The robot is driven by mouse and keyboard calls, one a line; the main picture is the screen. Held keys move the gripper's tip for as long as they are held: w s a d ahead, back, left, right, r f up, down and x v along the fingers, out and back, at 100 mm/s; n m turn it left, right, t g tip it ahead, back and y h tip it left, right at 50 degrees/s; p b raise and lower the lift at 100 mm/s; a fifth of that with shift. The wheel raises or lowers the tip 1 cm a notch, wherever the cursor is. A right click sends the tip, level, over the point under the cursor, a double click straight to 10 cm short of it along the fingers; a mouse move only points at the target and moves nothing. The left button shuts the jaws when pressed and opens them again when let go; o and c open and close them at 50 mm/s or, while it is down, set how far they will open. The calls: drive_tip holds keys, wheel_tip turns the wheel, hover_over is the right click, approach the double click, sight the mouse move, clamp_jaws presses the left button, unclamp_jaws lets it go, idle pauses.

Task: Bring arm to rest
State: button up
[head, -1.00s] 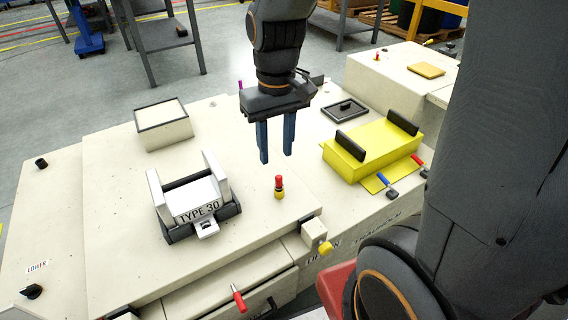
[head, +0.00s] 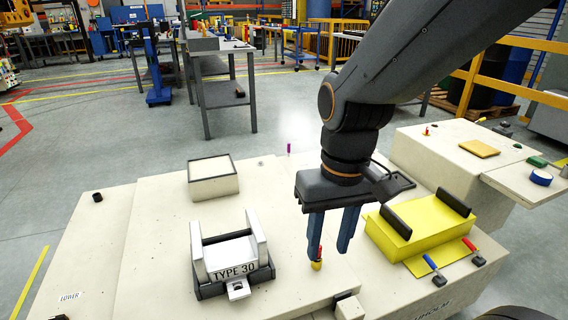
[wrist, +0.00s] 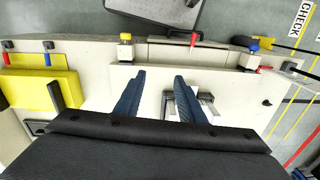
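My gripper (head: 333,248) hangs from the arm above the cream bench top (head: 150,240). Its two blue fingers are apart, with nothing held between them. In the head view the fingers partly overlap a small red and yellow knob (head: 316,264); I cannot tell how far apart they are in depth. The white carrier marked TYPE 30 (head: 232,270) sits in a dark holder left of my gripper. The yellow block with black handles (head: 415,228) stands to the right.
A cream box (head: 213,187) stands at the back left of the bench. A second cream bench (head: 440,150) with a yellow pad (head: 479,148) lies behind right. Red and blue levers (head: 434,270) stick up at the right front. Grey tables (head: 225,90) stand on the floor behind.

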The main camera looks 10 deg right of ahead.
idle(0.4)
drive_tip(key=d+r+m+p, duration=0.1)
drive_tip(key=d+r+p, duration=0.4)
drive_tip(key=p, duration=0.8)
drive_tip(key=shift+s+d+r+h, duration=0.25)
drive_tip(key=shift+s+r+h, duration=0.1)
drive_tip(key=shift+r, duration=0.45)
